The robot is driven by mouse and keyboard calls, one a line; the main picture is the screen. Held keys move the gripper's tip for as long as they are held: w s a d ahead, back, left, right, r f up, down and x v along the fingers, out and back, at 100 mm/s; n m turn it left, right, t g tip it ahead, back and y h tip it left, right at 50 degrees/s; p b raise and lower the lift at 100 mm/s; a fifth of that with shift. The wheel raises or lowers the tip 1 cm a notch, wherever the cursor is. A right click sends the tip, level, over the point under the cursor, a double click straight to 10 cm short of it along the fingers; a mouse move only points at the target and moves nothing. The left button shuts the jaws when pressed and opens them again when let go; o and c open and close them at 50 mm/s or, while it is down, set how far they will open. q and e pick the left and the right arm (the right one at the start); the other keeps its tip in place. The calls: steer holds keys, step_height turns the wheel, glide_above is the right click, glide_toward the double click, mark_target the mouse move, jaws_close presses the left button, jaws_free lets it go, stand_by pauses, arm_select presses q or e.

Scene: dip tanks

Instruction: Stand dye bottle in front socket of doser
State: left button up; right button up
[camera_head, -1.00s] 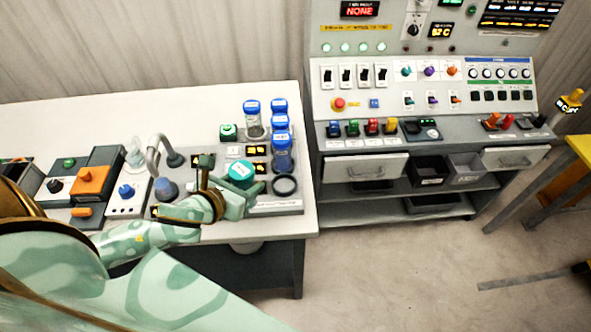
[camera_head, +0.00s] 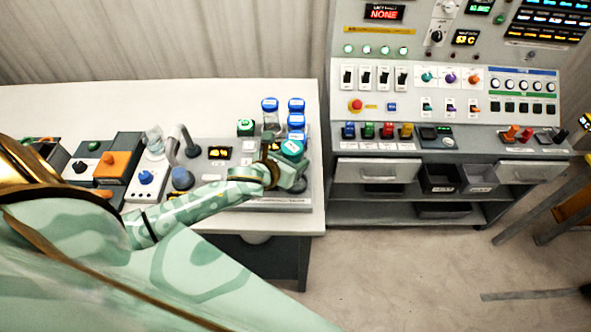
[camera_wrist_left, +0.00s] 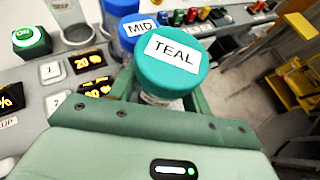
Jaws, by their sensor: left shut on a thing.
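The dye bottle, with a teal cap marked TEAL (camera_head: 291,149), is in my left gripper (camera_head: 288,166) over the front right part of the doser (camera_head: 272,203). In the left wrist view the teal cap (camera_wrist_left: 172,60) stands up between the fingers, which are shut on the bottle. The bottle looks roughly upright. My gripper and the bottle hide the front socket, so I cannot tell whether the bottle's base is in it or above it. My right gripper is not in view.
Blue-capped bottles (camera_head: 296,105) stand close behind the held bottle; one marked MID (camera_wrist_left: 138,28) is just behind it. A green ON button (camera_head: 245,127) and lit displays (camera_head: 218,153) are on the doser. A bent pipe (camera_head: 185,140) stands to the left. The table's right edge is close.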

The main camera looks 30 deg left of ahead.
arm_select(q)
steer(key=f, duration=0.2)
steer(key=f+b, duration=0.1)
steer(key=f, duration=0.1)
steer(key=shift+w+d, duration=0.25)
steer(key=shift+d, duration=0.15)
steer(key=o, duration=1.1)
steer(key=shift+f, duration=0.1)
steer(key=shift+s+r, duration=0.15)
steer(key=shift+r, duration=0.05)
steer(key=p+v, duration=0.2)
steer(key=v, duration=0.9)
steer(key=shift+s+a+r, duration=0.1)
steer(key=shift+s+r, duration=0.05)
steer(key=shift+s, duration=0.2)
